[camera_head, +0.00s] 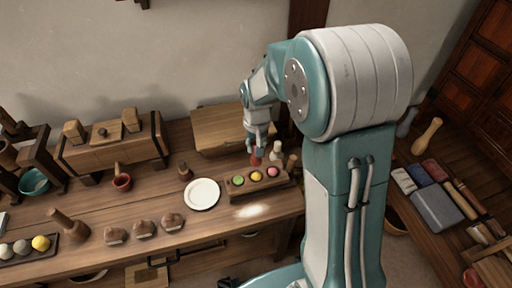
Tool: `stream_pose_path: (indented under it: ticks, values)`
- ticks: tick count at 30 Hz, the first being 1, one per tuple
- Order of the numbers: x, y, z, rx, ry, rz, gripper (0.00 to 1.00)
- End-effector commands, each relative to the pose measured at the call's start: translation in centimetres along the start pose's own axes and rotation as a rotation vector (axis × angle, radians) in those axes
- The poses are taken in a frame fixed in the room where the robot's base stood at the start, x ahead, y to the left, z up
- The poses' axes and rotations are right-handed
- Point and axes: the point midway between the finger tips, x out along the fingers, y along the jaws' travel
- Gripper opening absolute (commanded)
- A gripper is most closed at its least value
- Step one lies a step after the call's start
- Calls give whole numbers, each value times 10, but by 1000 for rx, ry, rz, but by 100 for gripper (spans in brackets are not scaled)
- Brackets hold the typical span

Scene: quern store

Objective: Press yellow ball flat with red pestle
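The yellow ball (256,176) sits in a small wooden tray (238,191), between a green ball (238,181) and a pink ball (272,172). It looks round. A red piece, seemingly the red pestle (255,160), is upright just behind the yellow ball, directly below my gripper (256,146). My gripper points down at it. The fingers and the pestle's top overlap and are too small to tell whether the fingers are closed on it or whether its foot touches the table.
Cream pestles (276,154) stand right of the red one. A white plate (202,194) lies left of the tray, and a wooden board (218,128) behind. Another yellow ball (41,243) lies in a dark tray at far left. White powder (252,211) marks the table in front.

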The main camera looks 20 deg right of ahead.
Motion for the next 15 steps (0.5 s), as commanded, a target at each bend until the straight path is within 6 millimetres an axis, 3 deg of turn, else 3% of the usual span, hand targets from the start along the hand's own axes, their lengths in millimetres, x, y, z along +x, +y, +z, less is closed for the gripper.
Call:
stream_pose_path:
  ticks: [15]
  values:
    - [4,0,0,0,-1,0,0]
